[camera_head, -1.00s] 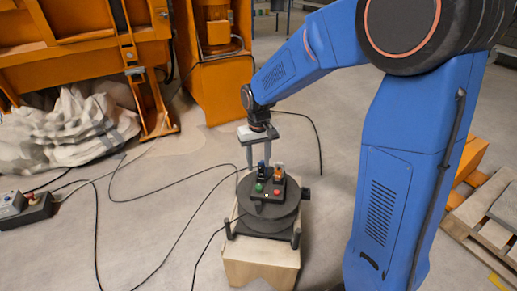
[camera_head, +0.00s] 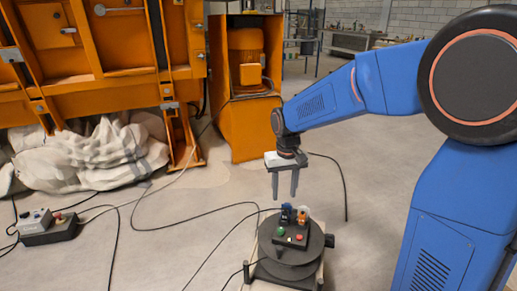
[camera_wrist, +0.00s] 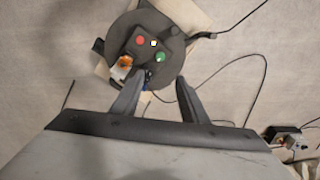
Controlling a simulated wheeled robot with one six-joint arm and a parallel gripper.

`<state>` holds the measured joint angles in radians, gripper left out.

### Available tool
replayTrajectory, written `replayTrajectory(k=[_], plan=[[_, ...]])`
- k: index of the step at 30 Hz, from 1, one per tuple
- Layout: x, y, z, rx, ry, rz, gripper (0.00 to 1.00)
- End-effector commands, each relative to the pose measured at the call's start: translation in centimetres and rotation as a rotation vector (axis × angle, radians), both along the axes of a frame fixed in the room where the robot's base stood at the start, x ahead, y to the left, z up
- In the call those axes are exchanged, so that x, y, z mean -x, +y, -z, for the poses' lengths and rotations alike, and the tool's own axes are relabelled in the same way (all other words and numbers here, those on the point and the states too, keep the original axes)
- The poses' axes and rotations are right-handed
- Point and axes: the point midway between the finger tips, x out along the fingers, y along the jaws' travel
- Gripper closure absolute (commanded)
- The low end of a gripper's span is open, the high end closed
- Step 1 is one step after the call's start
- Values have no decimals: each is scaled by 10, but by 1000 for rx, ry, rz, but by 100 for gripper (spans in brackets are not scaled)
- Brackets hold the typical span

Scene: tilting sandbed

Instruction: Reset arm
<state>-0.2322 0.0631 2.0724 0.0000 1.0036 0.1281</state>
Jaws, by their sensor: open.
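My gripper (camera_head: 284,196) is open and empty at the end of my blue arm. It hangs above and slightly left of a small control box (camera_head: 291,236) with a green and a red button. The box stands on a round dark turntable (camera_head: 275,262), with a blue part and an orange part at its back edge. In the wrist view my two fingers (camera_wrist: 160,84) show apart, with the control box (camera_wrist: 150,48) and turntable (camera_wrist: 126,25) beyond them. Nothing is between the fingertips except the view of the turntable edge and floor.
A big orange machine (camera_head: 100,45) stands at the back left, with white cloth sacks (camera_head: 85,158) under it. A grey and black switch box (camera_head: 48,230) lies on the floor at left. Black cables (camera_head: 190,222) cross the floor. The floor right of the turntable is clear.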

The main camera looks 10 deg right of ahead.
Motion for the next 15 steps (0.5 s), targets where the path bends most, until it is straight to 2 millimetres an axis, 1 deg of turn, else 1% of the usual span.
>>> replayTrajectory(k=[2,5,9,15], plan=[[6,-4,-6,-2,-11,3,60],[20,-14,-18,-7,-32,9,60],[48,-31,-37,-15,-75,19,60],[91,-54,-59,-23,-134,34,60]])
